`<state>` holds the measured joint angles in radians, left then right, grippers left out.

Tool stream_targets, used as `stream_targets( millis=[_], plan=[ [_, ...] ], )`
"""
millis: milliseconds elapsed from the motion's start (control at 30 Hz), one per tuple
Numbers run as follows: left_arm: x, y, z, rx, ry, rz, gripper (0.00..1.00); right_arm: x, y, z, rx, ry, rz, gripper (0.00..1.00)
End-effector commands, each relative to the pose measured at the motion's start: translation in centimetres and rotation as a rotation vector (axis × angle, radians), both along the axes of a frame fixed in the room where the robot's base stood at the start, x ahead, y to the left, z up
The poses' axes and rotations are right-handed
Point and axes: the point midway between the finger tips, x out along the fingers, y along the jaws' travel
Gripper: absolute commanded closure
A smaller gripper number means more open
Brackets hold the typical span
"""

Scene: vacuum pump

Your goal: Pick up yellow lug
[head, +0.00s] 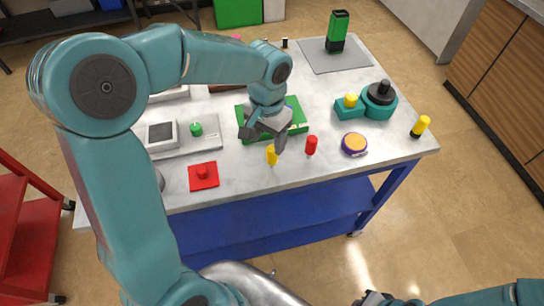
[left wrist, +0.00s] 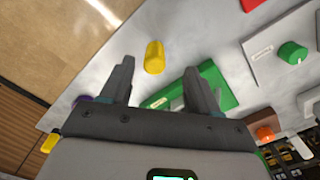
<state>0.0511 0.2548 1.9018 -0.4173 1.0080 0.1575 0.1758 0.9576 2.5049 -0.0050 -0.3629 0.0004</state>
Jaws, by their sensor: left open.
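A small yellow lug (head: 271,155) stands near the front edge of the table, just in front of my left gripper (head: 263,134). In the left wrist view the yellow lug (left wrist: 154,57) shows between and just beyond the fingertips of my open left gripper (left wrist: 160,72). The fingers look empty, and I see no contact with the lug. Another yellow piece (head: 421,126) stands at the table's right edge. My right gripper (head: 375,298) shows only in part at the bottom edge, and its jaws are unclear.
A red lug (head: 311,145) stands close to the right of the yellow lug. A green board (head: 298,113) lies behind, partly under my left gripper.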

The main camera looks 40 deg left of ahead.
Motion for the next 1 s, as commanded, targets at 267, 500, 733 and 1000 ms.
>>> stream_targets(
  millis=[267, 500, 733, 1000],
  plan=[
    [0.3, -0.1, -2.5, 0.000, 0.004, -0.001, 0.39, 0.0, 0.0, 0.5, 0.000, 0.000, 0.000, 1.00],
    [0.8, -0.4, -6.2, 0.000, 0.003, 0.000, 0.39, 0.0, 0.0, 1.2, 0.000, 0.000, 0.000, 1.00],
    [1.0, -0.4, -6.9, -0.001, -0.001, 0.000, 0.39, 0.0, 0.0, 1.2, 0.000, 0.000, 0.000, 1.00],
    [0.9, -0.4, -6.9, 0.000, -0.001, 0.000, 1.00, 0.0, 0.0, 1.2, 0.000, 0.000, 0.000, 1.00]
  ],
)
